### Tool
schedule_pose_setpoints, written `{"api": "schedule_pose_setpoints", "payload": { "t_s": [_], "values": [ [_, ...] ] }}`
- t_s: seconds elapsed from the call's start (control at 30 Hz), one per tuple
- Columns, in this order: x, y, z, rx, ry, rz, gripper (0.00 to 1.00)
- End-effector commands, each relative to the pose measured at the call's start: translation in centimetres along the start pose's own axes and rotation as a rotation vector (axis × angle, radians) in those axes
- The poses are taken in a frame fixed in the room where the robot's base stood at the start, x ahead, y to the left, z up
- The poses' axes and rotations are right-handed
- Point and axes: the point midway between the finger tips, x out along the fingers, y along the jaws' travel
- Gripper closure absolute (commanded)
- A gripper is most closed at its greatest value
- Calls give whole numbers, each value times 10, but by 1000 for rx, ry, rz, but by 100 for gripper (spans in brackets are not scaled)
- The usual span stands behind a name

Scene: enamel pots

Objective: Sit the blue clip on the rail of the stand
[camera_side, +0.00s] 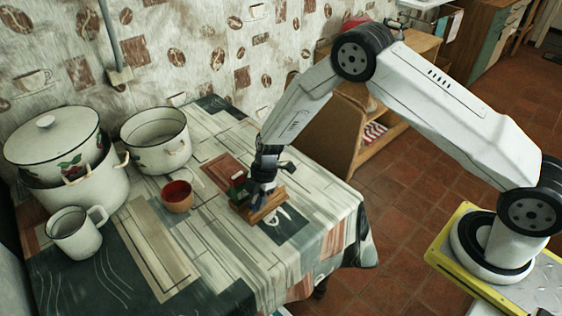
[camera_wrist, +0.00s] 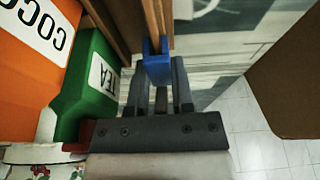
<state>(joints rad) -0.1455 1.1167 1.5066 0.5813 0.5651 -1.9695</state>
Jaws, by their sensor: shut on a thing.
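The blue clip (camera_wrist: 157,68) is between the fingertips of my gripper (camera_wrist: 158,84), which is shut on it. In the wrist view its two prongs point away from my gripper, with a wooden bar of the stand (camera_wrist: 154,18) showing between them. I cannot tell whether the clip touches the rail or is seated on it. In the side view my gripper (camera_side: 263,180) points down just above the small wooden stand (camera_side: 268,210) on the table. The clip is a small blue patch there, partly hidden by the fingers.
A green TEA tin (camera_wrist: 88,88) and an orange tin (camera_wrist: 35,50) lie left of my gripper in the wrist view. The table's front is clear.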

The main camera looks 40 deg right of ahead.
Motion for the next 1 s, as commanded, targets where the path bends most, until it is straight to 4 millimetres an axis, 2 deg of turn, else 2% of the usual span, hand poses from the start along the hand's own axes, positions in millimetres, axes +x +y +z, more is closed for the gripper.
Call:
{"api": "schedule_pose_setpoints", "payload": {
  "t_s": [0.8,0.83,0.93,1.0],
  "values": [
    [9,0,3,-1,0,0,100],
    [9,0,3,-1,0,0,65],
    [9,0,3,-1,0,0,34],
    [9,0,3,0,0,-1,31]
  ]
}}
